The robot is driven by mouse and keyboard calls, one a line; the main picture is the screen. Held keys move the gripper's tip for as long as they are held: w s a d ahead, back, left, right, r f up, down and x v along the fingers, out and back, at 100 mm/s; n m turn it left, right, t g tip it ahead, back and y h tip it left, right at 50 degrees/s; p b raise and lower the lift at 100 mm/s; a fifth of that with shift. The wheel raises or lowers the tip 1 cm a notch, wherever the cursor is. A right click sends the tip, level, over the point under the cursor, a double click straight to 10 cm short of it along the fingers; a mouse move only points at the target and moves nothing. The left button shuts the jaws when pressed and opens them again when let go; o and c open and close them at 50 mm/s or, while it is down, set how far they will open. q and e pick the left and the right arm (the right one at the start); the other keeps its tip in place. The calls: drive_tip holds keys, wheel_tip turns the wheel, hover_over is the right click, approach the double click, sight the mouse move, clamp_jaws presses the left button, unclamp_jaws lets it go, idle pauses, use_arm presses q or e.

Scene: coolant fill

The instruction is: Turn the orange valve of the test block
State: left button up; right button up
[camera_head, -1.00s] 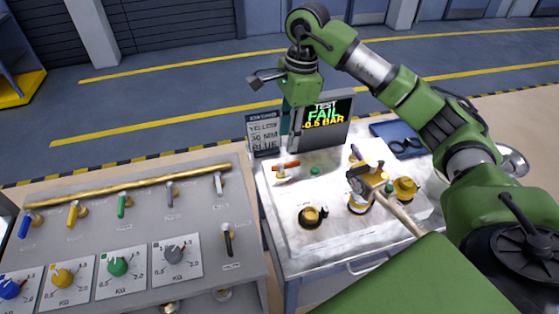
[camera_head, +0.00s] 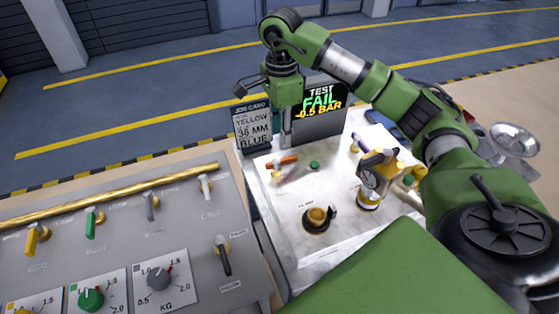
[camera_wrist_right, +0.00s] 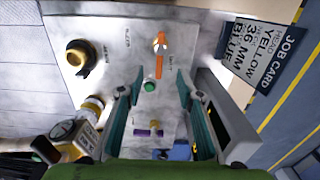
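The orange valve (camera_head: 287,161) is a small orange lever on a pale fitting at the back left of the white test block (camera_head: 275,215). It also shows in the right wrist view (camera_wrist_right: 159,66), where the lever lies along the picture's vertical. My right gripper (camera_head: 287,138) hangs fingers down just behind and above the valve in the head view. In the right wrist view its two teal fingers (camera_wrist_right: 160,92) are apart with nothing between them. The valve is beyond the fingertips, and no touch shows. My left gripper is not in view.
A screen (camera_head: 320,108) reading "TEST FAIL -0.5 BAR" and a job card (camera_head: 252,127) stand close behind the block. A yellow fitting with a gauge (camera_head: 376,177), a black-and-yellow port (camera_head: 317,218) and a green knob (camera_head: 314,165) are on it. A grey valve panel (camera_head: 120,235) stands left.

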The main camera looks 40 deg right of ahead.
sight(281, 160)
wheel_tip(281, 160, down, 11)
drive_tip(key=p, duration=0.2)
drive_tip(key=shift+p, duration=0.35)
clamp_jaws()
